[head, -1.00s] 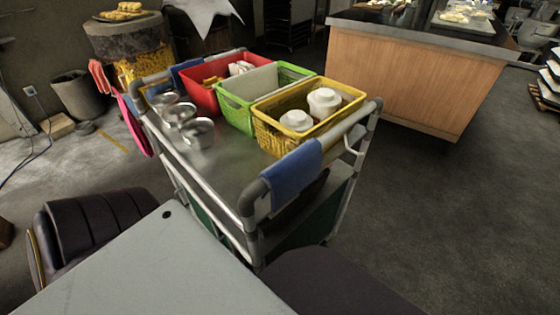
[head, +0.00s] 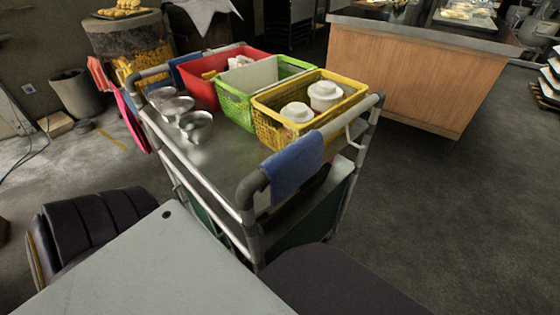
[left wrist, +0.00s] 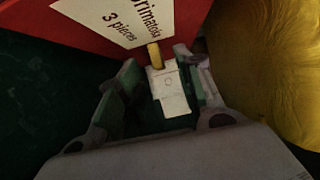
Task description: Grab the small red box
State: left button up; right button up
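In the left wrist view a red surface with a white printed label (left wrist: 122,22) reading partly "3 pieces" fills the top. My left gripper (left wrist: 167,82) is just in front of it, its two fingers apart. A small white piece (left wrist: 172,92) with a short yellow bar shows between the fingers; I cannot tell whether they touch it. In the head view a red box (head: 205,84) stands on the cart top, beside a green basket (head: 238,108). I cannot tell whether it is the red thing in the wrist view. Neither gripper shows in the head view.
The metal cart (head: 222,160) also carries a yellow basket (head: 285,131) with white containers and several metal bowls (head: 196,122). A blue cloth (head: 292,168) hangs on its handle. A wooden counter (head: 415,78) stands behind right. A golden surface (left wrist: 268,70) is at the wrist view's right.

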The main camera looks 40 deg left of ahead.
pick_arm(q)
jog(key=shift+b+x, duration=0.4)
jog(key=shift+x, duration=0.55)
jog(key=shift+c, duration=0.2)
grip_shut()
